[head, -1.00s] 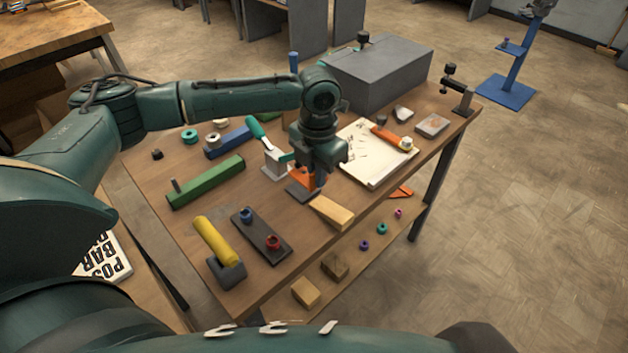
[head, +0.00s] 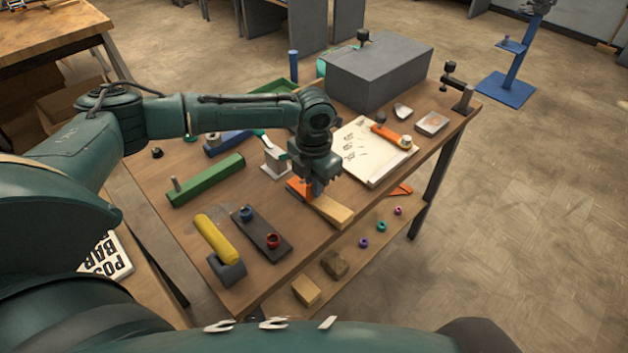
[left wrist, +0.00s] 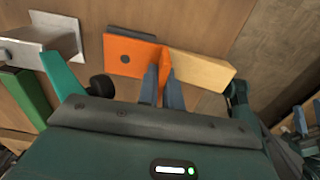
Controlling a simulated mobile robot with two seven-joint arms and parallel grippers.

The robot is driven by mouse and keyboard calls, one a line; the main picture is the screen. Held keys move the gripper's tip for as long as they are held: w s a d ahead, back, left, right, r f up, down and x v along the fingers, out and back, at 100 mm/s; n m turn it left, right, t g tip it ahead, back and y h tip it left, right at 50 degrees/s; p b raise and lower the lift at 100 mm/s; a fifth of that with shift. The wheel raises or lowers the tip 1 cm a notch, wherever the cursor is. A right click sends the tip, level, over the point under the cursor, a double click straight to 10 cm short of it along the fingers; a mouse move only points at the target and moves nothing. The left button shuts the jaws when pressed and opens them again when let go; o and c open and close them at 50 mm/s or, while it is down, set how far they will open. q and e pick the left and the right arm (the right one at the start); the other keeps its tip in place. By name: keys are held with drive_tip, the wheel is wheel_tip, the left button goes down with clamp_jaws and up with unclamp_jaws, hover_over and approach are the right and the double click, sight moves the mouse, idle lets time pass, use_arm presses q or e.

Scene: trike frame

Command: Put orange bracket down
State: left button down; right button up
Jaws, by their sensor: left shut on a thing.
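The orange bracket (head: 297,187) is at the front middle of the workbench, beside a pale wooden block. My left gripper (head: 312,190) points down and is shut on it. In the left wrist view, the bracket (left wrist: 130,57) has a flat plate with a hole and an upright flange. The two fingers (left wrist: 162,88) pinch that flange. The plate lies level at or just above the bench top, with a narrow dark strip along its far edge; I cannot tell whether it fully touches. My gripper hides part of it in the head view. My right gripper is not in view.
The wooden block (head: 332,211) sits close right of the bracket. A dark plate with two rings (head: 262,236), a green bar (head: 206,180) and a grey stand (head: 276,160) are to the left. A white board (head: 358,160) is at the right, a grey box (head: 378,72) behind.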

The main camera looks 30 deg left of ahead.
use_arm(q)
drive_tip(key=shift+f, duration=0.1)
drive_tip(key=c, duration=1.6)
unclamp_jaws()
drive_tip(key=shift+o, duration=0.2)
drive_tip(key=shift+r, duration=0.4)
wheel_tip(320, 180, up, 12)
drive_tip(key=shift+r, duration=0.2)
